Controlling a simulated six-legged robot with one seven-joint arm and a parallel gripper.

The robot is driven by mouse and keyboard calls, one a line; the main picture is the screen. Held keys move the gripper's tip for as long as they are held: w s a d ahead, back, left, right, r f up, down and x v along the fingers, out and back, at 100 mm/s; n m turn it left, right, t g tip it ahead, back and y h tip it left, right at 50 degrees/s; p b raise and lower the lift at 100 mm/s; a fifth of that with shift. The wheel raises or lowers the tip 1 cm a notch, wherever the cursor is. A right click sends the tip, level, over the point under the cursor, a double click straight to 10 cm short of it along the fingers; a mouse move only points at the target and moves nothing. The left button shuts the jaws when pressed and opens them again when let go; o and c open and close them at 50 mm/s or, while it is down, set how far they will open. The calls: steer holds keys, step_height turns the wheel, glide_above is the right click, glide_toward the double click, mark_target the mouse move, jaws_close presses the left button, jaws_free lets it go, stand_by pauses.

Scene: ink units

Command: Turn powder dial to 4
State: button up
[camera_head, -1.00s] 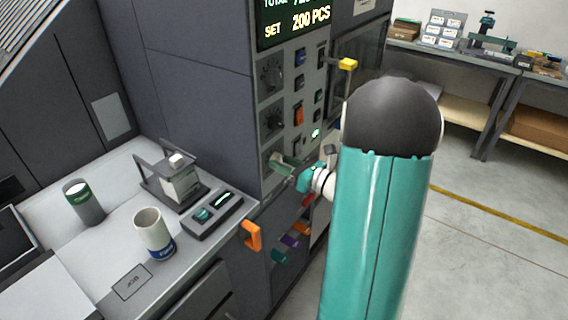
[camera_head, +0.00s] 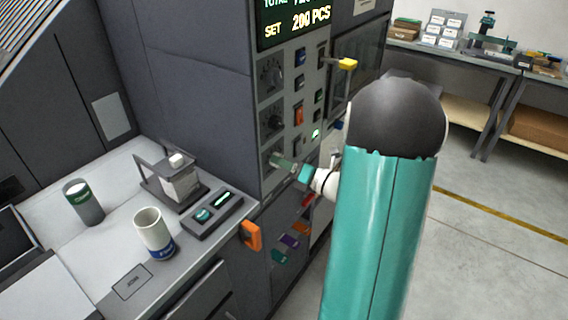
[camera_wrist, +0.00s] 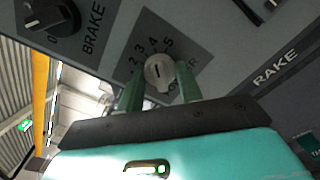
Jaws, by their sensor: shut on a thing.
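The powder dial (camera_wrist: 158,72) is a round pale knob on a dark number plate in the wrist view. Its pointer mark stands nearly upright, towards the 4 side of the scale; I cannot tell its exact setting. The plate's lettering is partly hidden by my fingers. My gripper (camera_wrist: 160,88) has its two green fingers on either side of the knob, shut on it. In the head view my gripper (camera_head: 283,163) reaches the lowest dial on the panel, which it mostly covers.
A dial marked BRAKE (camera_wrist: 48,18) is close by in the wrist view. Two more dials (camera_head: 271,74) (camera_head: 271,118) sit above in the head view. An orange handle (camera_head: 251,236) sticks out below. A cup (camera_head: 154,234) and a small device (camera_head: 213,213) stand on the counter.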

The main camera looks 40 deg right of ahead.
steer(key=o, duration=1)
steer(key=shift+s, duration=0.1)
steer(key=v, duration=1.3)
steer(key=shift+s+d, duration=0.15)
steer(key=shift+s, duration=0.15)
